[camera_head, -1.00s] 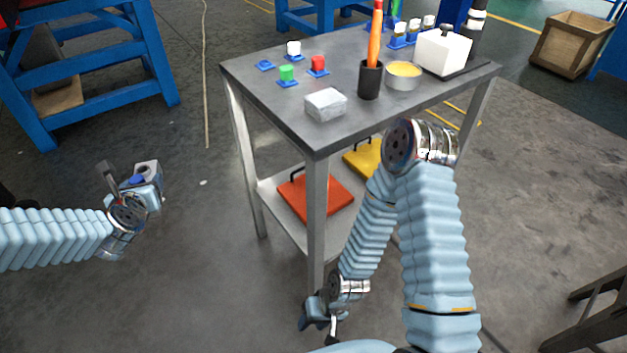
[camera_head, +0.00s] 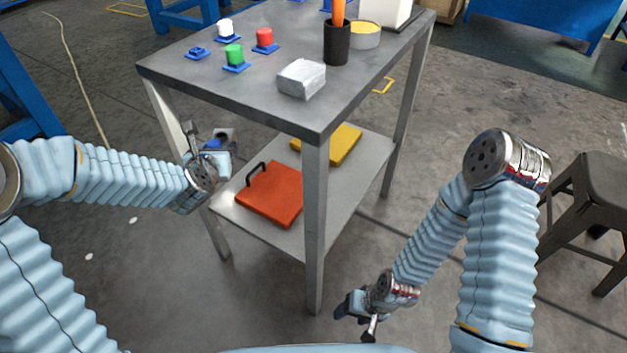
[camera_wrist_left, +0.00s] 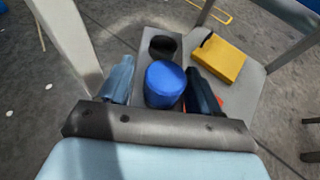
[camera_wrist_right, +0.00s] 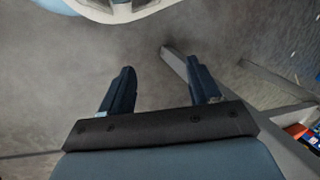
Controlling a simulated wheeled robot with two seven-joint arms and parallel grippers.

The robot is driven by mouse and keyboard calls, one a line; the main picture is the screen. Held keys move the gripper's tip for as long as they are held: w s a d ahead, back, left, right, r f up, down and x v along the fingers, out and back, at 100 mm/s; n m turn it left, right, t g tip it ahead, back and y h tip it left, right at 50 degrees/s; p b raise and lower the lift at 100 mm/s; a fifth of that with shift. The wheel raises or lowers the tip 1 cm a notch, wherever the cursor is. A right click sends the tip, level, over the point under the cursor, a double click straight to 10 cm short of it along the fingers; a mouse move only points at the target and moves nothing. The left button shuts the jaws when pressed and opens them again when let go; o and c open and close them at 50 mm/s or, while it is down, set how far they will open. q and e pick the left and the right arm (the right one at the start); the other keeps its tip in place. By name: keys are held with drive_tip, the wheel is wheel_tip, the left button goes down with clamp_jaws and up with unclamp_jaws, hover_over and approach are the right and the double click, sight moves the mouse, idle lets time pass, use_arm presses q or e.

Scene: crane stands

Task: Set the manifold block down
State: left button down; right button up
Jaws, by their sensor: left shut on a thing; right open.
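The manifold block (camera_wrist_left: 160,40) is a grey block with a dark round hole and a blue round cap (camera_wrist_left: 165,84) in the left wrist view. My left gripper (camera_head: 213,152) is shut on it, with a finger on each side. In the head view the block (camera_head: 224,137) shows only in part behind the gripper. It is held in the air by the table's left legs, below the level of the grey tabletop (camera_head: 245,88). My right gripper (camera_head: 356,312) is open and empty, low in front of the table's right side; its spread fingers show in the right wrist view (camera_wrist_right: 160,85).
On the tabletop stand a pale grey block (camera_head: 302,78), a black cup (camera_head: 337,43), a round tin (camera_head: 364,36), and red, green and white pieces on blue bases. The tabletop's front left is bare. The lower shelf holds red (camera_head: 271,195) and yellow (camera_head: 339,146) plates. A stool (camera_head: 590,190) stands right.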

wheel_tip(320, 180, down, 14)
drive_tip(key=d+b, duration=0.1)
drive_tip(key=b, duration=1.1)
drive_tip(key=shift+w, duration=0.3)
